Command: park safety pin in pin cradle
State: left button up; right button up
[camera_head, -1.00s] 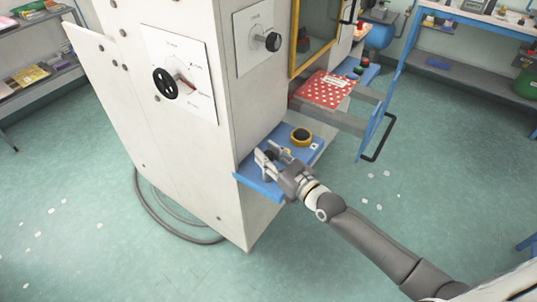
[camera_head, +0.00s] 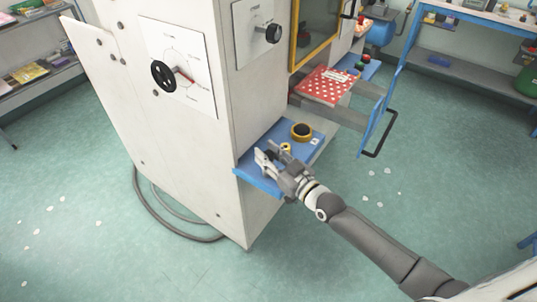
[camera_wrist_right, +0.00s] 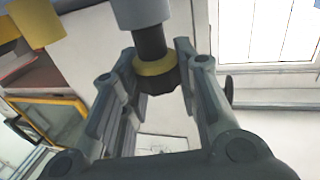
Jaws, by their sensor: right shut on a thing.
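My right gripper (camera_head: 272,157) is low over the blue shelf at the cabinet's side. In the right wrist view its fingers (camera_wrist_right: 158,75) are closed around a dark piece with a yellow collar and a grey upper part, which I take to be the safety pin (camera_wrist_right: 155,68). A small yellow ring (camera_head: 285,147) shows beside the fingers in the head view; I cannot tell whether it is the pin's collar. My left gripper is out of view.
The blue shelf (camera_head: 250,178) juts from the pale cabinet (camera_head: 190,140). A red dotted board (camera_head: 325,86) lies above and behind it. Open floor lies in front.

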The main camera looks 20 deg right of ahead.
jog(key=shift+f, duration=0.1)
jog(key=o, duration=1.2)
jog(key=v, duration=1.2)
jog(key=shift+f, duration=0.1)
